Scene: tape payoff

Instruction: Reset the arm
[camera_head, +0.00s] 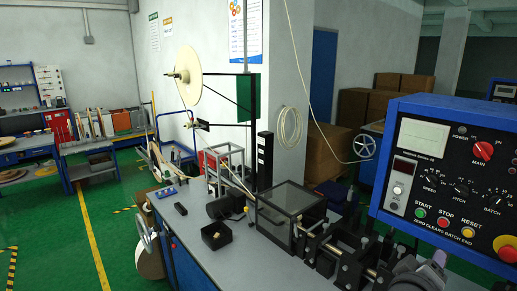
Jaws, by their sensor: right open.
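My right gripper (437,262) shows at the bottom right, in front of the control panel's lower left corner. It is grey, open and seen from behind, and nothing shows between its fingers. I cannot make out my left gripper anywhere in the view. The tape payoff stand has a large pale reel (188,76) on a black frame (254,125) above the bench. A pale strand runs down from the frame toward the machine on the bench.
The grey bench (210,262) carries a clear-lidded box (290,208), a small black box (216,235) and black clamp-like mounts (350,262). The blue control panel (450,180) stands close on the right. Green floor (50,225) is open at the left.

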